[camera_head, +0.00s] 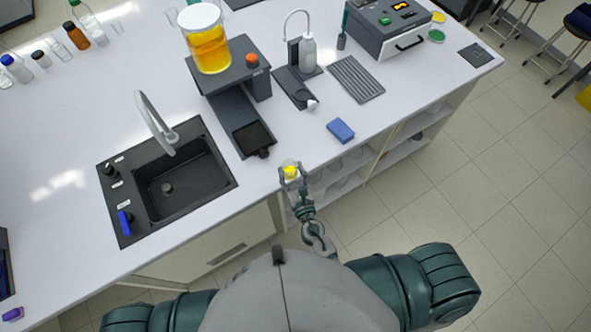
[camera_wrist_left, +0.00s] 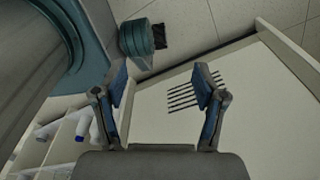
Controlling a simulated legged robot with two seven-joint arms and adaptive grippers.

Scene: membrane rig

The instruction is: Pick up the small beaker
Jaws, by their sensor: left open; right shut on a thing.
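A large beaker (camera_head: 208,48) of yellow liquid stands on a dark stirrer stand (camera_head: 232,72). A black sink (camera_head: 150,201) is to the left. A blue sponge (camera_head: 340,130) lies to the right. Open shelves (camera_head: 352,170) are under the bench. Several bottles stand at the back left.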

